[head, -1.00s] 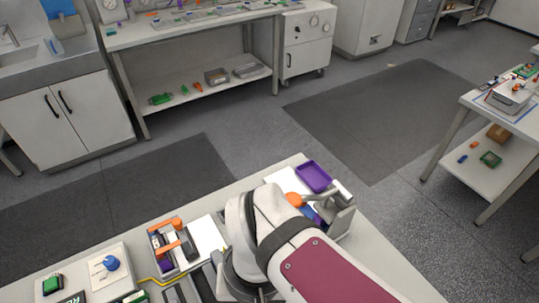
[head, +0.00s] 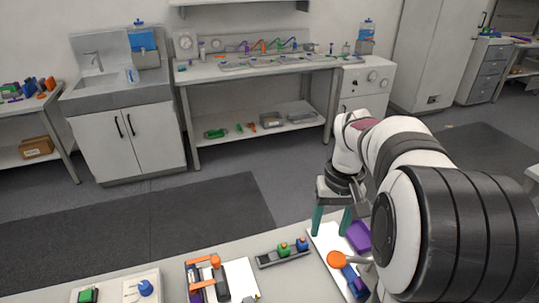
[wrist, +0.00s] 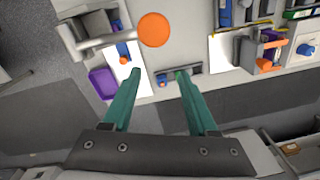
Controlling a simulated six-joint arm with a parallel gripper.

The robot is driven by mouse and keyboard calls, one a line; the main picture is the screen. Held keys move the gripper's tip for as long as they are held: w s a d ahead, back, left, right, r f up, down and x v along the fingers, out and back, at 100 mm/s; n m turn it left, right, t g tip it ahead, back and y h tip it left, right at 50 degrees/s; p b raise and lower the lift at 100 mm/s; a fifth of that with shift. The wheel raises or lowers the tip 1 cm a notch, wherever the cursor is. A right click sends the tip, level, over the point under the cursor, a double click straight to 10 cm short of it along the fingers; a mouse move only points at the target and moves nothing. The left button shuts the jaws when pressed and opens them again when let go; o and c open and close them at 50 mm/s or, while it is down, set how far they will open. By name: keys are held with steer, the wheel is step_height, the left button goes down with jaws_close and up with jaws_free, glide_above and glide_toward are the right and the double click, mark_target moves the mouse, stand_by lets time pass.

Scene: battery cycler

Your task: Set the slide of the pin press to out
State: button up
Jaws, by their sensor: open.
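What looks like the pin press is a grey metal lever (wrist: 88,40) with a big orange ball knob (wrist: 154,30). The knob also shows in the head view (head: 336,259). A blue piece with a small orange end, possibly the slide (wrist: 123,50), lies beside the lever over a white mat; I cannot tell its setting. My arm hides much of the press in the head view. My gripper (head: 331,222) points down above the bench, open and empty. In the wrist view its teal fingers (wrist: 158,76) are apart and below the knob in the picture.
A purple tray (head: 357,236) is at the mat's edge. A dark bar with green and blue knobs (head: 283,252) lies left of the mat. An orange-armed fixture (head: 207,275) stands further left. Grey floor and dark floor mats lie beyond the bench.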

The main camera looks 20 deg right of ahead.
glide_above(353, 274)
steer(key=w, duration=0.4)
step_height(353, 274, down, 5)
steer(key=shift+n, duration=0.3)
steer(key=f, duration=1.4)
steer(key=shift+s+a+f, duration=0.2)
steer(key=shift+a+f, duration=0.1)
steer(key=shift+f, duration=0.1)
jaws_close()
